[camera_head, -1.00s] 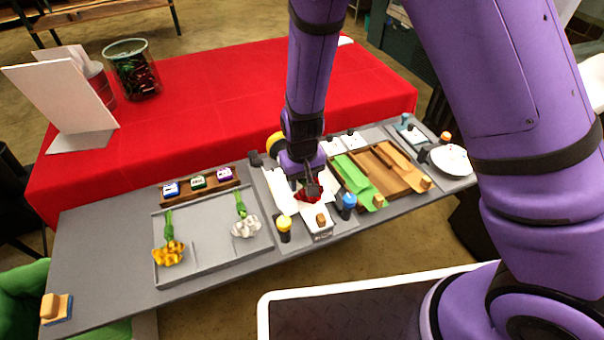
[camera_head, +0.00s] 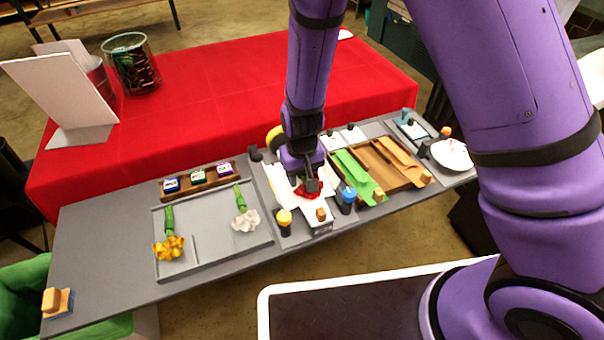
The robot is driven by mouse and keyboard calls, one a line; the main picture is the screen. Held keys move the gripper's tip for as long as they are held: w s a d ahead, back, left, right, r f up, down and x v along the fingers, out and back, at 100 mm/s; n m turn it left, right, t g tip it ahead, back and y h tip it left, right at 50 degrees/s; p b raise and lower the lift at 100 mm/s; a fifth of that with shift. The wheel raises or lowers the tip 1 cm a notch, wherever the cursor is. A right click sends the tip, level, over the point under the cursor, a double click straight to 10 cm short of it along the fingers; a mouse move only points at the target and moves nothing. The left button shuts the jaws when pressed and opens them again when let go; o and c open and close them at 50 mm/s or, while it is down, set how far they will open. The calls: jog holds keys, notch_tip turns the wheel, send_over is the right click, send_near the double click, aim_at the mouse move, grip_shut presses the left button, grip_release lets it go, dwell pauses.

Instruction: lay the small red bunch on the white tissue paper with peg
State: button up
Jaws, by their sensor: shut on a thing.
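My gripper (camera_head: 309,186) points down over the white tissue paper (camera_head: 290,196) in the middle of the grey table. It is shut on the small red bunch (camera_head: 312,194), whose red heads show just below and around the fingers. My gripper and wrist hide most of the bunch. The bunch is over or on the white paper; I cannot tell whether it touches it. A tan wooden peg (camera_head: 321,214) sits at the front end of the white paper.
A yellow-topped bottle (camera_head: 284,222) and a blue-topped bottle (camera_head: 348,199) stand close on either side. A grey tray (camera_head: 205,260) at left holds a yellow bunch (camera_head: 169,248) and a white bunch (camera_head: 246,221). A wooden tray with green paper (camera_head: 358,178) lies at right.

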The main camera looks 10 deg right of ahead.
jog(key=shift+f, duration=0.2)
dwell(0.5)
jog(key=o, duration=1.5)
jog(key=shift+r, duration=0.1)
jog(key=shift+r, duration=3.4)
